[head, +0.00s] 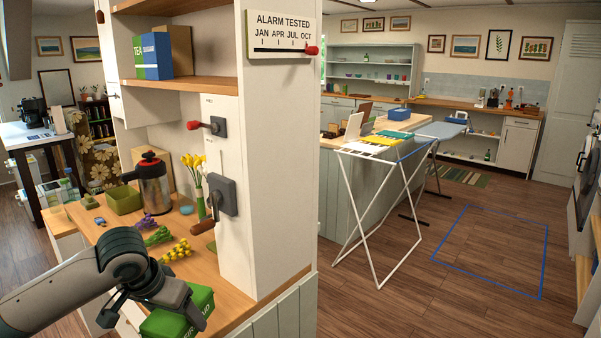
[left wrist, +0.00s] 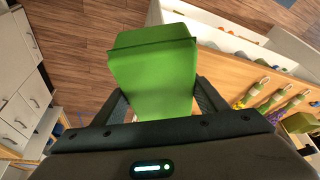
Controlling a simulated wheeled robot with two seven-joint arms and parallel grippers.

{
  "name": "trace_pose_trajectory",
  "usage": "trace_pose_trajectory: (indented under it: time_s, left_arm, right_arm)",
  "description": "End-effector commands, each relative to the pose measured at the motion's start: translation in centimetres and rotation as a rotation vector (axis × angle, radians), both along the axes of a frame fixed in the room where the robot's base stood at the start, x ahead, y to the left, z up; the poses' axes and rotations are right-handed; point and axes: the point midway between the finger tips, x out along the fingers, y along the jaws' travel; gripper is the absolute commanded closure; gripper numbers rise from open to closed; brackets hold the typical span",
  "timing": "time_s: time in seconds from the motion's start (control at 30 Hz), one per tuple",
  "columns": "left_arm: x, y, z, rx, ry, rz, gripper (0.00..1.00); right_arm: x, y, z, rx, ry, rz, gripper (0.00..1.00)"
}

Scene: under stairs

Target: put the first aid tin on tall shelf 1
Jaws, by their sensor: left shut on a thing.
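The first aid tin (head: 182,318) is a green box with white lettering, low in the head view by the wooden counter's near end. My left gripper (head: 155,304) is shut on it, and its fingers hide part of the tin. In the left wrist view the green tin (left wrist: 153,75) sits between the two fingers of the left gripper (left wrist: 160,108). I cannot tell whether the tin touches the counter. Wooden shelves (head: 195,83) stand above the counter; no label shows whether they are tall shelf 1. My right gripper is not in view.
The counter (head: 120,222) holds a coffee urn (head: 152,185), a green bin (head: 124,200) and flower bunches (head: 158,237). A tea box (head: 153,56) stands on the shelf. A white post with levers (head: 222,196) rises right of the counter. A drying rack (head: 378,200) stands on the floor beyond.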

Motion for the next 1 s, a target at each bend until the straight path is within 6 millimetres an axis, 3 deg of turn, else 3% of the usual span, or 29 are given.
trace_pose_trajectory:
  time_s: [0.2, 0.43, 1.0]
  left_arm:
    - [-3.2, -3.3, 0.2, 0.001, -0.004, 0.129, 0.74]
    - [-5.5, -4.9, 0.2, -0.001, -0.002, 0.230, 0.74]
    - [-6.3, -5.4, 0.1, -0.003, 0.001, 0.261, 0.74]
  right_arm:
    - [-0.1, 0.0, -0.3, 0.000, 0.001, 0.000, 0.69]
    - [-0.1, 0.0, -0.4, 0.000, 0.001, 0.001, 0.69]
    - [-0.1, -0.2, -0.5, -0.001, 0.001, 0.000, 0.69]
